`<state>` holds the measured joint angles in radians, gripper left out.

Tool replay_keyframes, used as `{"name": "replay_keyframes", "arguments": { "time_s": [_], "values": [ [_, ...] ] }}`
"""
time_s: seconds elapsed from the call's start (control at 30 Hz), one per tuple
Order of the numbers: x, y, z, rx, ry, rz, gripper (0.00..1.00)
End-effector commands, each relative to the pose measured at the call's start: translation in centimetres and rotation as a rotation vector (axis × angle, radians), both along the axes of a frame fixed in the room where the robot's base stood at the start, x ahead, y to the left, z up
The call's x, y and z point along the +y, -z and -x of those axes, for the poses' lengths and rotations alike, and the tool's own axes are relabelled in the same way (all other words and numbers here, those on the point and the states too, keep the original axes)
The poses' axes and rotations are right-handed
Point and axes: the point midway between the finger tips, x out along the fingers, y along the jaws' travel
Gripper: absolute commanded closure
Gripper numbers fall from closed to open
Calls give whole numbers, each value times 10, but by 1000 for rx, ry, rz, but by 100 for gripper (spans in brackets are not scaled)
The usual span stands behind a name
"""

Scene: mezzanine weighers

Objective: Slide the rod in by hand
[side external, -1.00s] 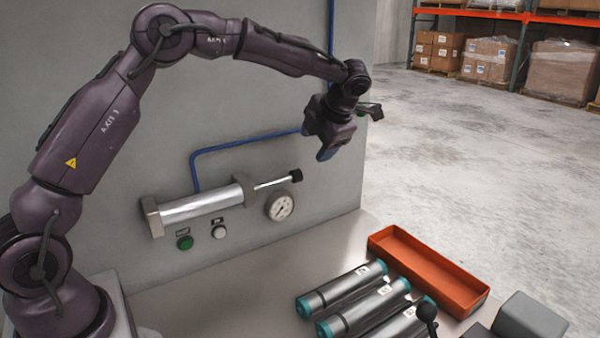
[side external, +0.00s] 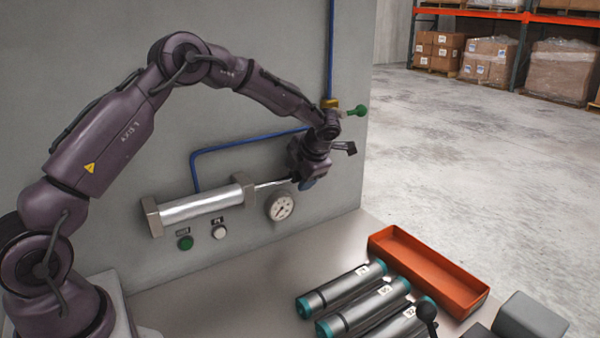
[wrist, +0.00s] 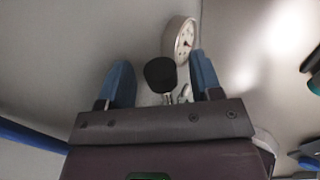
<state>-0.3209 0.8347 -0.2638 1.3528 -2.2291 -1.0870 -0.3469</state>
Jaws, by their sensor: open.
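The silver cylinder (side external: 201,207) is fixed to the grey wall panel, with its thin rod (side external: 273,183) extended out of the right end. My gripper (side external: 308,184) is at the rod's outer end and hides the tip in the side view. In the wrist view the rod's black end knob (wrist: 160,75) sits between the two blue fingers of my open gripper (wrist: 161,80). Gaps show on both sides of the knob, so the fingers look apart from it.
A round gauge (side external: 280,207) sits just below the rod; it also shows in the wrist view (wrist: 180,40). A green button (side external: 185,243) and a white button (side external: 219,232) are below the cylinder. A blue pipe (side external: 240,142) runs above it. Several capped cylinders (side external: 340,290) and an orange tray (side external: 428,272) lie on the bench.

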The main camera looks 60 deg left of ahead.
Motion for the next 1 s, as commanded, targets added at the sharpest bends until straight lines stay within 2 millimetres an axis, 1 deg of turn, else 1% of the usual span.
{"name": "replay_keyframes", "arguments": {
  "time_s": [0.03, 0.07, 0.1, 0.17, 0.2, 0.27, 0.3, 0.47, 0.57, 0.9, 1.0],
  "values": [
    [0, 0, 0, 0, 0, 0, 41],
    [0, 0, 0, 0, 0, 0, 46],
    [0, 0, 0, 0, 0, 0, 55],
    [0, 0, 0, 0, 0, 0, 69],
    [0, 0, 0, 0, 0, 0, 78],
    [0, 0, 0, 1, 1, 0, 92],
    [0, 0, 0, 1, 1, 0, 100],
    [0, -1, 3, 1, 1, -1, 100],
    [0, -1, 13, 3, 1, -2, 100],
    [0, -2, 74, 3, 1, -4, 100],
    [0, -2, 86, 2, 0, -3, 100]
  ]
}}
